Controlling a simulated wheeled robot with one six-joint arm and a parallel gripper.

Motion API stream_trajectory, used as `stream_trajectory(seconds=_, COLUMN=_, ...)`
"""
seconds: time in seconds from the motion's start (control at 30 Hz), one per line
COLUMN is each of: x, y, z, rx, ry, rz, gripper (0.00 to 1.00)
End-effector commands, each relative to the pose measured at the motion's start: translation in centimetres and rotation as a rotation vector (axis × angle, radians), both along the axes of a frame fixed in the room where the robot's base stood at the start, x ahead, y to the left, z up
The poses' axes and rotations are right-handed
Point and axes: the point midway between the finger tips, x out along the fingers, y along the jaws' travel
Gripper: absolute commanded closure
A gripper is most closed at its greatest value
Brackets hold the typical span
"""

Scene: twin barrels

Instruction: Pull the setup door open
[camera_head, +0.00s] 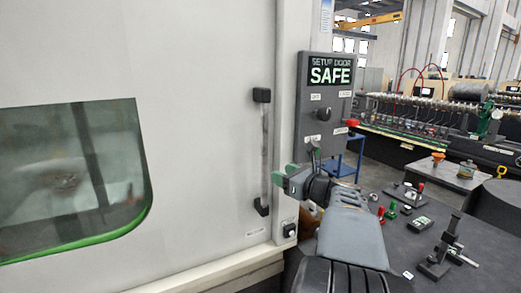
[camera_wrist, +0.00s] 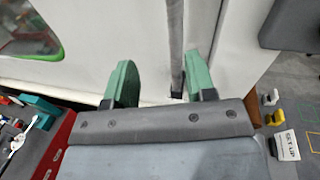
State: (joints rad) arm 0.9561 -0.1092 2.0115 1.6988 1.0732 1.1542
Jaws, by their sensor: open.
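The setup door (camera_head: 200,90) is a large pale panel with a green-edged window, and it looks shut. Its handle (camera_head: 265,150) is an upright grey bar with black end brackets near the door's right edge. In the head view my gripper (camera_head: 289,175) is just right of the handle's lower half. In the wrist view the handle (camera_wrist: 175,45) shows between the two green fingers of my gripper (camera_wrist: 160,82), closer to the right finger. The gripper is open and holds nothing. I cannot tell whether the bar lies fully between the fingers in depth.
A dark control panel (camera_head: 325,95) reading "SETUP DOOR SAFE" stands right of the door, with a knob and a red button (camera_head: 351,122). A dark table (camera_head: 440,215) with small tools is at the lower right. Machinery fills the background.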

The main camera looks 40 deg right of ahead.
Motion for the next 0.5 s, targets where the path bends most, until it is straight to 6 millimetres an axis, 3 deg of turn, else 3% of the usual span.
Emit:
stream_trajectory(seconds=0.17, x=0.8, y=-1.7, z=1.4, rx=0.072, ry=-0.044, rz=-0.044, gripper=0.50)
stream_trajectory(seconds=0.5, x=7.2, y=-1.3, z=1.5, rx=0.074, ry=-0.043, rz=-0.043, gripper=0.50)
